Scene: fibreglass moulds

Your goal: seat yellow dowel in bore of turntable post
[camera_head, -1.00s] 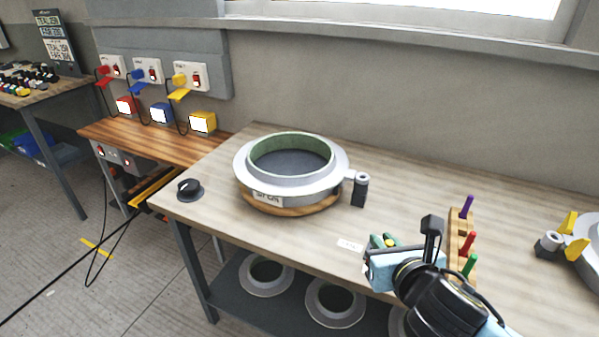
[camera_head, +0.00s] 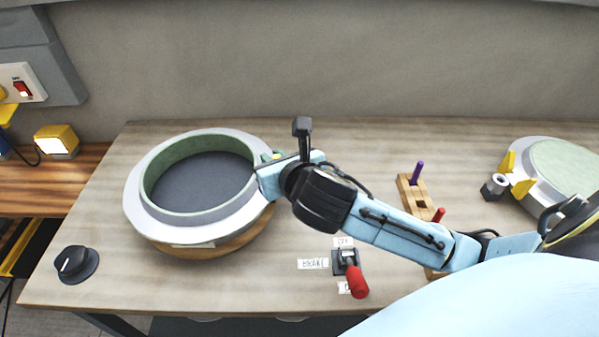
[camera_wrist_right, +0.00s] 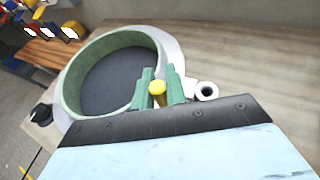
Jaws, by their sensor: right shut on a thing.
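My right gripper (camera_head: 268,158) is at the right rim of the turntable mould (camera_head: 165,212). In the right wrist view its green fingers (camera_wrist_right: 160,88) are shut on the yellow dowel (camera_wrist_right: 158,94), whose round end shows between them. The turntable post (camera_wrist_right: 207,91) stands just right of the fingers in that view, with its dark bore open at the top. The dowel is apart from the bore in the picture, beside it; its height above the post cannot be told. In the head view my gripper and wrist hide the post. My left gripper is not in view.
A wooden rack (camera_head: 422,205) holds a purple dowel (camera_head: 416,173) and a red one (camera_head: 438,215), partly behind my arm. A red-handled brake lever (camera_head: 357,281) is at the front. A black knob (camera_head: 75,263) is at left, a second mould (camera_head: 565,165) at right.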

